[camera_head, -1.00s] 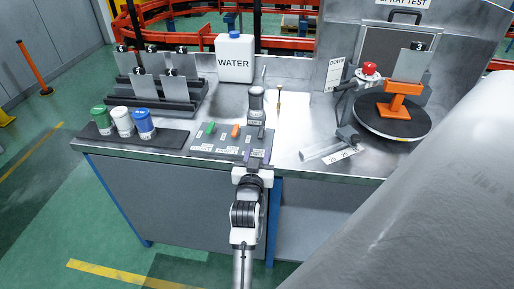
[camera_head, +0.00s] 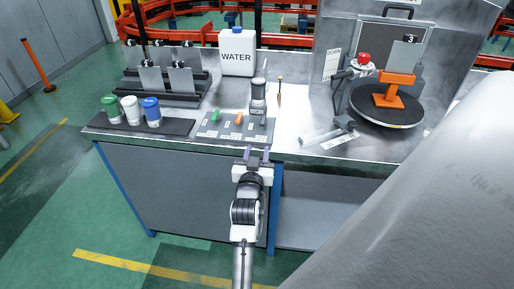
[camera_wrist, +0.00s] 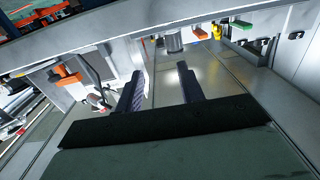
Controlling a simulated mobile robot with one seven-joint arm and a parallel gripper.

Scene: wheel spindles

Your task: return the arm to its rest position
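My gripper (camera_head: 257,155) is at the front edge of the metal bench (camera_head: 292,100) in the head view, at the end of my white and black arm. In the wrist view its two dark fingers (camera_wrist: 160,88) stand apart with nothing between them, so it is open and empty. A dark-topped grey container (camera_head: 258,95) stands upright on the labelled grey mat beyond the gripper, clear of the fingers.
Green, white and blue-lidded cups (camera_head: 131,110) stand left on a dark mat. Plates stand in racks behind them, near a WATER jug (camera_head: 237,53). Open floor lies before the bench.

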